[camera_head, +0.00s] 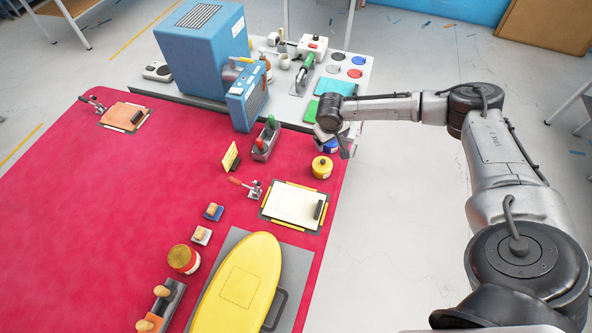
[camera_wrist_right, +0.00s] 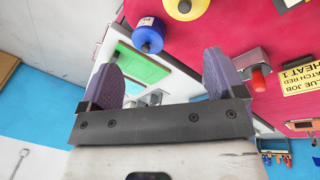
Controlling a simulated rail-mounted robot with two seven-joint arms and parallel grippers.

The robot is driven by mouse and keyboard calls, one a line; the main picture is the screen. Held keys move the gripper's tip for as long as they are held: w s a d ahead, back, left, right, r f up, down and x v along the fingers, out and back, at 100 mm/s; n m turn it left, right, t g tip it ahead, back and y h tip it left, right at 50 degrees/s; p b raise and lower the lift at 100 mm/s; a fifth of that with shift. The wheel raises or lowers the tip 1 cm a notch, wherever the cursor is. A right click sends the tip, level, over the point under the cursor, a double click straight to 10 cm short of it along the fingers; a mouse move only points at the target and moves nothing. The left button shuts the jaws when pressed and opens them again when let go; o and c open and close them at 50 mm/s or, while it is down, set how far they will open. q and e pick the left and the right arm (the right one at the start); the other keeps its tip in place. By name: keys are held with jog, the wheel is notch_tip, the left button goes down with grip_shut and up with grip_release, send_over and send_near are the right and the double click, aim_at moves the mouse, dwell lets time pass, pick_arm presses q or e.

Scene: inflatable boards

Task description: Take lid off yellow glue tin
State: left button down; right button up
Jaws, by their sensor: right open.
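The yellow glue tin (camera_head: 322,168) stands upright near the right edge of the red mat, with its yellow lid on and a small knob on top. In the right wrist view only part of the yellow tin (camera_wrist_right: 184,9) shows, at the top edge. My right gripper (camera_head: 335,142) is just behind the yellow tin, over the blue tin (camera_head: 330,147), and apart from the yellow one. Its fingers are spread, with nothing between them in the wrist view (camera_wrist_right: 160,78). The blue tin (camera_wrist_right: 148,36) shows there beyond the fingers. My left gripper is not in view.
A clipboard (camera_head: 293,204) lies in front of the yellow tin. A tool holder (camera_head: 265,142) and a yellow sign (camera_head: 231,157) stand to its left. A yellow board (camera_head: 238,285) and a red-labelled tin (camera_head: 184,259) are nearer. A blue machine (camera_head: 200,50) stands behind.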

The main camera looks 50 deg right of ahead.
jog(key=a+m+y, duration=0.1)
jog(key=m, duration=0.6)
send_over(324, 160)
jog(key=a, duration=0.1)
jog(key=shift+y, duration=0.3)
notch_tip(324, 160, down, 9)
jog(key=shift+r+b, duration=0.1)
jog(key=shift+b, duration=0.25)
jog(key=shift+d+f, duration=0.2)
jog(key=shift+f, duration=1.1)
jog(key=shift+d+f, duration=0.15)
jog(key=shift+f, duration=1.15)
jog(key=shift+c, duration=0.4)
jog(key=c, duration=1)
jog(key=shift+f, duration=0.1)
